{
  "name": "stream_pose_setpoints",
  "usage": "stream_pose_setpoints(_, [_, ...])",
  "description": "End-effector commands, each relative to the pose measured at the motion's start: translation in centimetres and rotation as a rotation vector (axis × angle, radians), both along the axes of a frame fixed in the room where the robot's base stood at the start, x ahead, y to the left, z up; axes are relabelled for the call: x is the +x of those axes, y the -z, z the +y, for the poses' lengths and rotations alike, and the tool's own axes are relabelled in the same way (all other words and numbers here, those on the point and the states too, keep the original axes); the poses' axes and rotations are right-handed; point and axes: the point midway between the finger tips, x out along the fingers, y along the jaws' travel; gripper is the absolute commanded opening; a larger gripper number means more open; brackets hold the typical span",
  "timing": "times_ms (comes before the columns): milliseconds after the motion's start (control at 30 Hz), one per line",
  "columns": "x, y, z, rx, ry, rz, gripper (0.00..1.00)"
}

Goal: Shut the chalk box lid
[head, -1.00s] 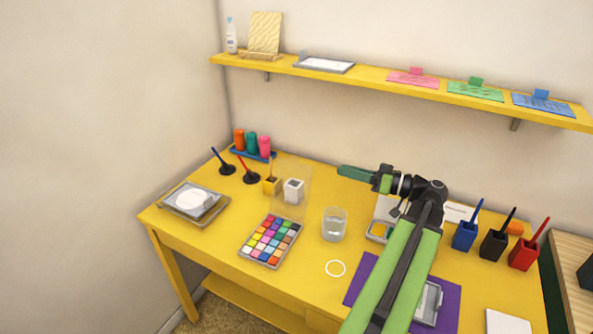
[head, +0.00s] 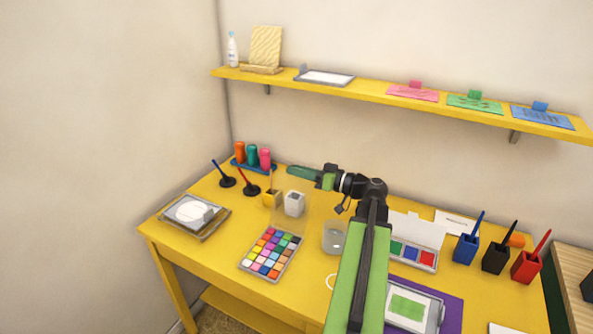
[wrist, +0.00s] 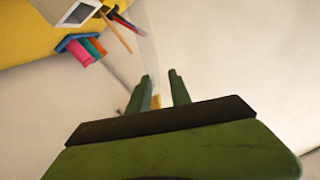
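The chalk box (head: 269,253) lies on the yellow table, with rows of coloured squares in a grey tray. Its clear lid (head: 291,217) stands raised at the box's back edge and is very faint. In the head view my gripper (head: 292,171) points left, above the table and over the area behind the raised lid. In the wrist view my gripper (wrist: 160,80) shows two green fingers apart, with no object clearly held between them. A pale, see-through strip shows near the fingers in that view, and I cannot tell whether it is the lid.
A water glass (head: 334,238) stands right of the chalk box. A white cup (head: 294,204) and a yellow holder (head: 271,199) stand behind the lid. Bottles (head: 252,156) in a blue rack are at the back left. A yellow shelf (head: 375,88) runs above. An inkpad tray (head: 438,262) is at right.

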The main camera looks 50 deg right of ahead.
Motion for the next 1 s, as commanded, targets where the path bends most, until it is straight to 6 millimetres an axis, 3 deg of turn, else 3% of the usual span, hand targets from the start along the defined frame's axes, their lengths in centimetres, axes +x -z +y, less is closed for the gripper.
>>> stream_pose_setpoints(367, [0.7,0.0,0.23,0.0,0.0,0.0,0.23])
stream_pose_setpoints(567, [0.68,0.0,0.22,0.0,0.0,0.0,0.0])
stream_pose_setpoints(1000, [0.67,0.01,0.21,0.0,0.0,0.0,0.0])
